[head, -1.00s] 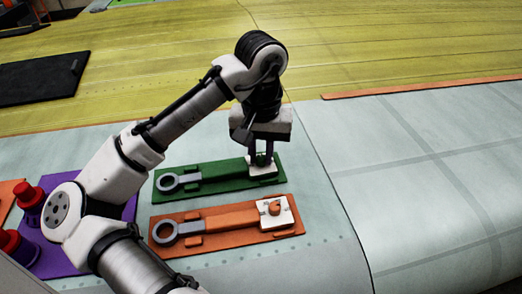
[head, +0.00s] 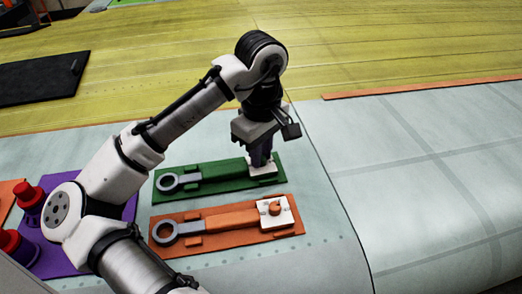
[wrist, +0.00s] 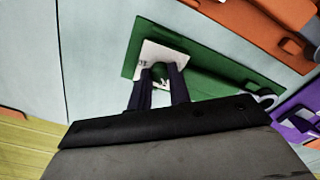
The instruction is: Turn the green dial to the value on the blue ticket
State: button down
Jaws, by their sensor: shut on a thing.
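The green dial (wrist: 158,70) sits on a white plate at one end of the green tool board (head: 214,184). My gripper (head: 261,163) points down over that plate. In the wrist view its two dark fingers (wrist: 160,76) stand on either side of the dial and are shut on it. The white plate (wrist: 178,57) carries small dark marks, too small and too covered to read. In the head view my fingers hide the dial. No blue ticket can be made out in either view.
An orange board (head: 240,236) with a wrench and an orange dial (head: 275,208) lies just in front of the green one. A purple board (head: 117,212) with red-capped items (head: 30,196) is at left. The pale wing panel at right is clear.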

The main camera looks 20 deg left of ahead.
jog(key=n, duration=0.6)
jog(key=shift+n, duration=0.3)
dwell(0.4)
jog(key=c, duration=1.3)
grip_release()
notch_tip(320, 180, up, 14)
jog(key=shift+f+b, duration=0.1)
jog(key=shift+b, duration=0.8)
